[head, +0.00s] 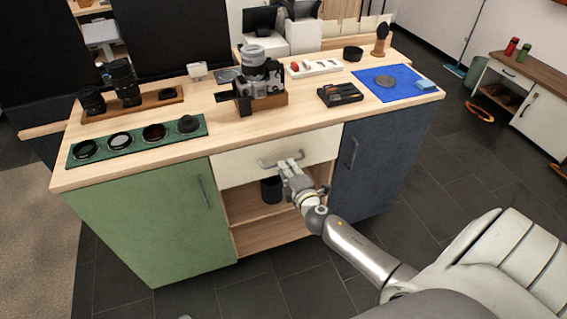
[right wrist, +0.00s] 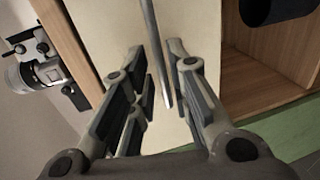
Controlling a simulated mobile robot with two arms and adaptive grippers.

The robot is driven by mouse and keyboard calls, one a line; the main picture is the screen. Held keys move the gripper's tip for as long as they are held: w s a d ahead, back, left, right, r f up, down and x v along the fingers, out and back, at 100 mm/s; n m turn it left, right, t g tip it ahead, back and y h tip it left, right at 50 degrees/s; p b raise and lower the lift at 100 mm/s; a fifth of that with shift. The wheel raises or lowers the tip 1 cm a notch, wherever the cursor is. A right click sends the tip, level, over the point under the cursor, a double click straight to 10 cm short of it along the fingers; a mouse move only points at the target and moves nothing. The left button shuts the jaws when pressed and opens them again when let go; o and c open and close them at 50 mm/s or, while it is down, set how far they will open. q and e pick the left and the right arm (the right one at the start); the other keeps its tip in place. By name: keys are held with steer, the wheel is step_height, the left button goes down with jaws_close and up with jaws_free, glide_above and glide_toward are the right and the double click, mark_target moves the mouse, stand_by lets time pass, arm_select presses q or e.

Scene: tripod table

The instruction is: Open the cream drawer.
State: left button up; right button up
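The cream drawer (head: 237,167) sits in the middle of the wooden cabinet, under the top, and looks closed. Its grey bar handle (head: 267,165) runs across the front. My right gripper (head: 289,167) is at the handle, reaching in from the lower right. In the right wrist view the handle bar (right wrist: 155,50) passes between the open fingers (right wrist: 160,88), with gaps visible on both sides. The cream front (right wrist: 108,40) lies behind the fingers. The fingers cover part of the handle in the head view. My left gripper is not in view.
Below the drawer is an open shelf (head: 250,212) with a dark cup (head: 271,190). A green door (head: 150,225) is on the left and a dark blue door (head: 385,160) on the right. A camera (head: 258,78) and lens items stand on top.

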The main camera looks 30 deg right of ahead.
steer(key=shift+x, duration=1.95)
steer(key=shift+a, duration=0.1)
jaws_close()
